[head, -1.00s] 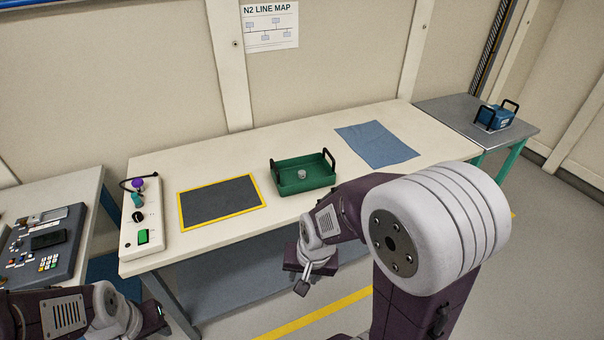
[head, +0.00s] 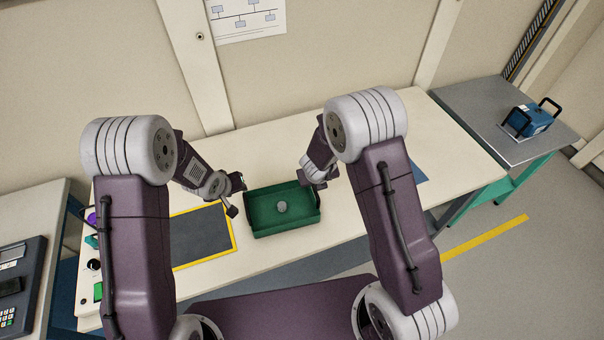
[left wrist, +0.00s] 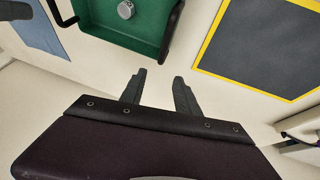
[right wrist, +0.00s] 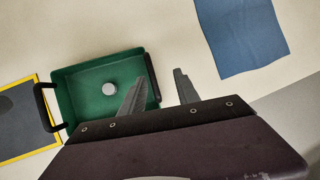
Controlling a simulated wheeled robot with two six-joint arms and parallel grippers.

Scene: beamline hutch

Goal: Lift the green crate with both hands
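The green crate (head: 262,233) sits on the cream table with a small grey round object (head: 282,207) inside it. Its black handles show at its two ends in the right wrist view, the far one (right wrist: 42,108) clear of my fingers. My left gripper (head: 238,196) is just left of the crate; its fingers (left wrist: 157,82) are apart and empty, short of the crate in the left wrist view. My right gripper (head: 322,182) is at the crate's right end; its fingers (right wrist: 160,82) are apart, with the near handle (right wrist: 152,76) seen between them. In the head view my grippers partly hide the handles.
A yellow-edged dark mat (head: 203,236) lies left of the crate. A blue cloth (right wrist: 240,35) lies to the right. A control box (head: 95,262) stands at the table's left end.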

